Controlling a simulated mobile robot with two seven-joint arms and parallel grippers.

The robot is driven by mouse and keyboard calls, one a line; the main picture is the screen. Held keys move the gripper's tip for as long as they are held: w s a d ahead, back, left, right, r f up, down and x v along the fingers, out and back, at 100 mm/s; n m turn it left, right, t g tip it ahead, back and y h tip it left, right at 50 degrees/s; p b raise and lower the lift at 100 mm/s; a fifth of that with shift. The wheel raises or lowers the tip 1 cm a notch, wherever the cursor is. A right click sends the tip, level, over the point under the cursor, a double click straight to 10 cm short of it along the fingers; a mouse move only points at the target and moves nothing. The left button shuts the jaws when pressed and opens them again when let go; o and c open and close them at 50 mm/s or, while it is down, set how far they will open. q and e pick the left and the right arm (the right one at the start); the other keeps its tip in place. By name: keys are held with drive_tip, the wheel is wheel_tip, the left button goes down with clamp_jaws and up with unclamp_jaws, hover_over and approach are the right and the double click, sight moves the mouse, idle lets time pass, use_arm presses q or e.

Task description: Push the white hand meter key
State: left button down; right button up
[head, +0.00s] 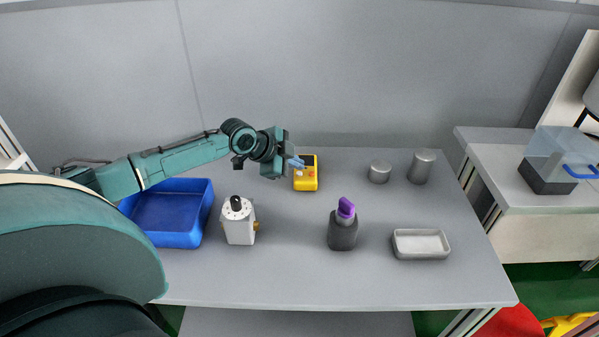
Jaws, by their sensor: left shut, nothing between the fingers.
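A yellow hand meter (306,182) with a dark display lies near the back middle of the grey table. Small keys show on its face, one of them reddish; a white key is too small to make out. My left gripper (298,162) is shut and empty. Its bluish fingertips are at the upper left part of the meter and cover some of it. I cannot tell whether they touch it. My right gripper does not show.
A blue bin (170,238) and a white device with a black knob (238,222) stand at the left. A dark holder with a purple-topped item (343,232), a white tray (421,244) and two grey cylinders (421,167) (379,172) are at the right. The front of the table is clear.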

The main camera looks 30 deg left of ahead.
sight(295, 176)
use_arm(q)
drive_tip(key=shift+f, duration=0.55)
idle(0.4)
drive_tip(key=shift+r+p, duration=0.4)
drive_tip(key=shift+r, duration=0.2)
drive_tip(key=shift+r, duration=0.15)
wheel_tip(295, 176, up, 6)
drive_tip(key=p, duration=0.5)
drive_tip(key=shift+f, duration=0.2)
